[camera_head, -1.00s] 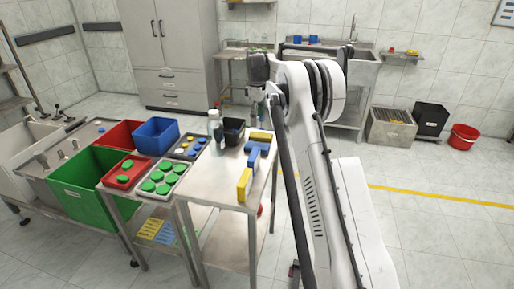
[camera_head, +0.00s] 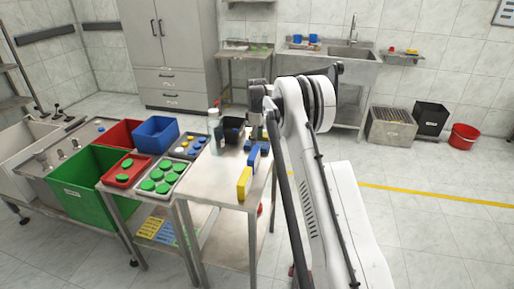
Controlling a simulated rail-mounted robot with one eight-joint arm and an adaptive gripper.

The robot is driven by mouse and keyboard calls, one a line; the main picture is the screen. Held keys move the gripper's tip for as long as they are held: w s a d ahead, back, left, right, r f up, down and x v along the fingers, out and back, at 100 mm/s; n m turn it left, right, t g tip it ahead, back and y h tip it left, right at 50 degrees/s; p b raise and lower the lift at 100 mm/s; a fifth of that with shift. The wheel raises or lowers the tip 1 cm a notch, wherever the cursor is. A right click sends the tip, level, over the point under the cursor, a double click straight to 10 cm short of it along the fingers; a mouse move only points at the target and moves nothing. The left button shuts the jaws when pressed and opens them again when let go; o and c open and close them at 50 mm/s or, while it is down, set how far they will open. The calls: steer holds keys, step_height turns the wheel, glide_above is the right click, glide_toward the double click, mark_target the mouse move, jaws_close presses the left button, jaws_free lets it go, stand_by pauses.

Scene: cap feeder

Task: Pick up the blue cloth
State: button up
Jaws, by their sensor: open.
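The blue cloth appears to be the low dark-blue piece (camera_head: 264,148) on the steel table, at its far right part; it is small and partly hidden behind my gripper. My gripper (camera_head: 256,138) is open and points down over this spot. I cannot tell whether the fingers touch the cloth. A blue block (camera_head: 253,160) and a yellow block (camera_head: 244,184) stand just nearer along the table's right edge.
The steel table (camera_head: 211,178) is clear at its front. A bottle (camera_head: 215,138) and a black bin (camera_head: 233,128) stand left of my gripper. Trays with green caps (camera_head: 163,179), a green crate (camera_head: 88,190) and a blue bin (camera_head: 156,134) lie further left.

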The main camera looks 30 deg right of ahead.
step_height(320, 180, down, 2)
steer(key=shift+f, duration=0.25)
steer(key=shift+c, duration=0.2)
steer(key=c, duration=1)
steer(key=shift+r, duration=5.1)
steer(key=shift+c, duration=0.2)
